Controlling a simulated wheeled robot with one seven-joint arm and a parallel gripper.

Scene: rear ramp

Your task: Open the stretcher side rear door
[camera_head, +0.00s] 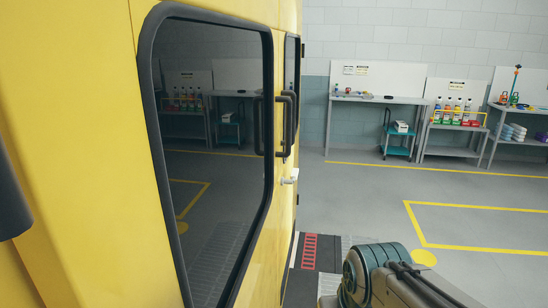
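A yellow vehicle's rear (95,130) fills the left side, seen at a steep angle. Its near door panel has a large dark window (215,150) in a black frame. A narrower dark window (291,62) shows beyond it. Black vertical grab handles (288,125) stand out near the far edge of the near window. Below them a small pale door latch handle (289,180) sticks out. The doors look shut, but I cannot tell which is the stretcher side one. Part of my arm shows at the lower right, apart from the doors; my gripper's fingers are not in view.
A black cylindrical part (12,190) juts in at the left edge. A dark ramp or step with a red patterned strip (309,251) lies below the doors. Workbenches (375,98) and a teal cart (398,140) stand along the back wall. Grey floor (350,205) with yellow lines is clear between.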

